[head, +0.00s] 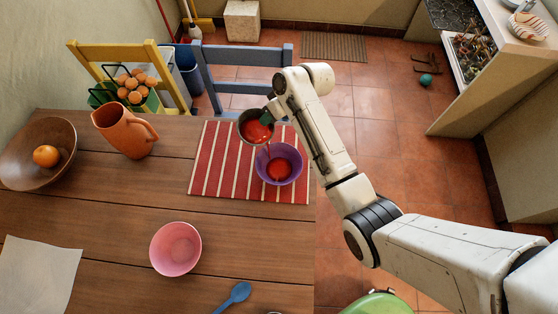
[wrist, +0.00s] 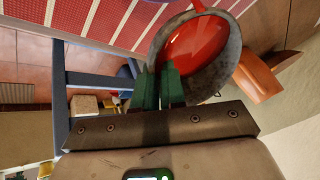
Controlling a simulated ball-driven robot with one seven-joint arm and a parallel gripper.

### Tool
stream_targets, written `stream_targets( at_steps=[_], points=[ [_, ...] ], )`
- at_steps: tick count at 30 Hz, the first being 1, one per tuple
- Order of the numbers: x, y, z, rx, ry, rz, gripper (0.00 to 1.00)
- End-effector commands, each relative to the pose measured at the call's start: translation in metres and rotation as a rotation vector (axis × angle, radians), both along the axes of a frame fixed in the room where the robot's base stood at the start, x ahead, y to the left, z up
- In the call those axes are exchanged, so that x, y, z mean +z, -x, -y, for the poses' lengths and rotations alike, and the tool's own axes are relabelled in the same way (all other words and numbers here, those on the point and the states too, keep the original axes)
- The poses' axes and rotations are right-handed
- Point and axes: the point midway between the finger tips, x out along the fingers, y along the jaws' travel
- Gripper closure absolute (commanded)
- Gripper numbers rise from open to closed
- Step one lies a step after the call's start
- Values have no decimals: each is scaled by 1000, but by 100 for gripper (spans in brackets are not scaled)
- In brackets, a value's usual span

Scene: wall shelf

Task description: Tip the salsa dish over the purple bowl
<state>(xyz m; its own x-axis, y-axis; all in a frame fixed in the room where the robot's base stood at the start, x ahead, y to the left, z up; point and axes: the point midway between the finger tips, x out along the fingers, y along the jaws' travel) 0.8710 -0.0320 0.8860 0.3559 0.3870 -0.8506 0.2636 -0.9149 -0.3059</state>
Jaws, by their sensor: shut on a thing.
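The salsa dish (head: 247,128) is a dark grey round dish with red salsa in it, held tilted above the purple bowl. A thin red stream runs from its lip down into the purple bowl (head: 292,158), where a red pool lies. The bowl stands on the striped mat (head: 222,172). My gripper (head: 268,115) is shut on the dish's rim. In the wrist view, its green fingertips (wrist: 158,88) pinch the rim of the dish (wrist: 212,79), and red salsa reaches the dish's far lip. The purple bowl is not clearly seen in the wrist view.
A pink bowl (head: 175,248) and a blue spoon (head: 234,296) are nearer on the wooden table. An orange pitcher (head: 124,131) and a wooden bowl (head: 62,138) with an orange stand at left. Yellow (head: 120,55) and blue (head: 240,52) chairs are behind.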

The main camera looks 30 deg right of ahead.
Motion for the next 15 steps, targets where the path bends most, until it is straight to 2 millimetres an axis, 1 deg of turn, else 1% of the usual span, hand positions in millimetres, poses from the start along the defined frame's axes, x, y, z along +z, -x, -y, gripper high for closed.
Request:
stream_targets(
  at_steps=[15],
  points=[
    [4, 3, 1, 0, -3, 26, 100]
  ],
)
